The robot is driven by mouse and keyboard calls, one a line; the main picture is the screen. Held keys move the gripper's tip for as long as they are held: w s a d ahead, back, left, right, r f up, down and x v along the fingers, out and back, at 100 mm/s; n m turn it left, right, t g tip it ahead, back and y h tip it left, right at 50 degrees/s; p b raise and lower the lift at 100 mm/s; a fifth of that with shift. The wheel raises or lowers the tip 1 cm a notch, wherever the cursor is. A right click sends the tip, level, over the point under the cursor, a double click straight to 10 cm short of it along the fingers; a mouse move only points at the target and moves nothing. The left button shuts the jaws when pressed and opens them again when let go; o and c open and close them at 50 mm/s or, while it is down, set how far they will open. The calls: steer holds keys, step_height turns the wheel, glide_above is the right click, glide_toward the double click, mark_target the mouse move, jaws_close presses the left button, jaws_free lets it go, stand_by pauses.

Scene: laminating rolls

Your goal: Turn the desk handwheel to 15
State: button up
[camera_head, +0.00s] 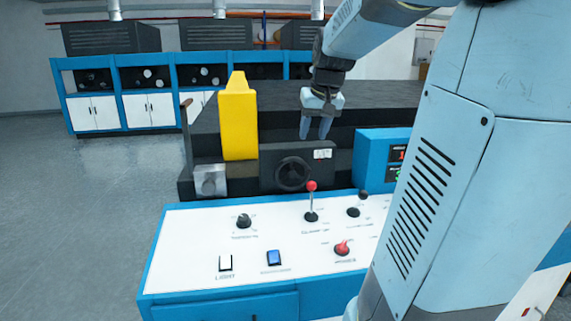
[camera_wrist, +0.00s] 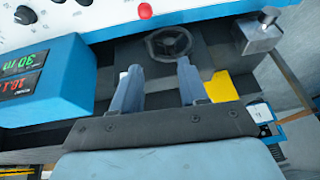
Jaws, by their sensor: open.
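The black handwheel (camera_head: 292,174) is mounted on a dark box behind the white control desk. A small white label (camera_head: 322,154) sits to its upper right; its reading is too small to make out. My gripper (camera_head: 316,136) hangs above and slightly right of the handwheel, fingers pointing down, apart from it. In the wrist view the handwheel (camera_wrist: 170,43) shows beyond the fingertips, between the two fingers of my open gripper (camera_wrist: 160,72). Nothing is between the fingers.
The white desk (camera_head: 190,250) carries a red-knobbed lever (camera_head: 311,187), a red knob (camera_head: 342,248), a black knob (camera_head: 243,221) and a blue switch (camera_head: 274,257). A yellow block (camera_head: 238,120) stands left of the wheel. A blue display box (camera_head: 372,155) stands right.

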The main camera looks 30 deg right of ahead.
mark_target(308, 167)
steer(key=d+x, duration=0.1)
steer(key=x, duration=0.4)
steer(key=w+d+x, duration=0.1)
steer(key=x, duration=0.3)
steer(key=d+x, duration=0.1)
steer(key=x, duration=0.4)
steer(key=shift+w, duration=0.4)
jaws_close()
steer(key=shift+d, duration=0.1)
